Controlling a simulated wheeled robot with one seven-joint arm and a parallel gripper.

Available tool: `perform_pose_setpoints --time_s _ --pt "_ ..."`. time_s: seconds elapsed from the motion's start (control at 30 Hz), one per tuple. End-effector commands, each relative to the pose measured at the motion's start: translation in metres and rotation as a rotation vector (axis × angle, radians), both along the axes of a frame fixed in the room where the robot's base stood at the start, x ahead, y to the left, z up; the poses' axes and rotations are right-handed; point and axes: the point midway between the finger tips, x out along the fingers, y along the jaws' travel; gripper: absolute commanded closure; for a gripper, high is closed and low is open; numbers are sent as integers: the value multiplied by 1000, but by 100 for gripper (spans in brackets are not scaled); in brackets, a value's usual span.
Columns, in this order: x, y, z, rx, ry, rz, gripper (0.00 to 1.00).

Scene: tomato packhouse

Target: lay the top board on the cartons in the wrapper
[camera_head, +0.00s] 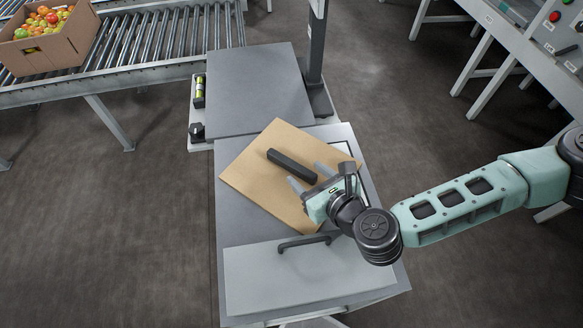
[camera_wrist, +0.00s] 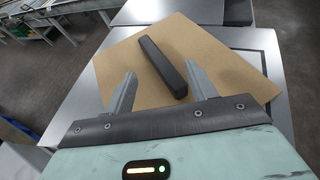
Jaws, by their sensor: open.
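The top board is a flat tan board (camera_head: 245,172) with a dark bar handle (camera_head: 291,166) on its upper face. It lies turned at an angle on the grey worktable. My gripper (camera_head: 307,177) is open over the board's right part, its fingers pointing at the handle's near end. In the wrist view the board (camera_wrist: 225,72) fills the middle, and the handle (camera_wrist: 160,62) shows between my two fingers (camera_wrist: 160,72), nearer the right one; contact cannot be told. A grey square platform (camera_head: 258,85) beside a dark mast (camera_head: 314,60) may be the wrapper.
A pale grey panel with a dark handle (camera_head: 303,241) is at the table's near end. A roller conveyor (camera_head: 165,40) carries a cardboard box (camera_head: 60,48) of tomatoes at the upper left. A control bench (camera_head: 535,50) stands at the upper right. Open floor lies left of the table.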

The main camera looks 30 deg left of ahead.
Motion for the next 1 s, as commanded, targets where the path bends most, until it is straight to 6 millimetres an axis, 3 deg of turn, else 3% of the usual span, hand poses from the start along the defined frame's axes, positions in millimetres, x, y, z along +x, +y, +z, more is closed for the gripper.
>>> perform_pose_setpoints --time_s 0.33,0.63,0.67,0.83,0.87,1.0 --pt "19 36 -16 -1 -4 -1 44" --pt "21 41 -19 0 -1 0 44" --pt "21 41 -19 0 -1 0 47" --pt "21 41 -19 0 -1 0 94" --pt "21 41 -19 -1 0 0 99" --pt "21 40 -20 -2 1 -1 100"
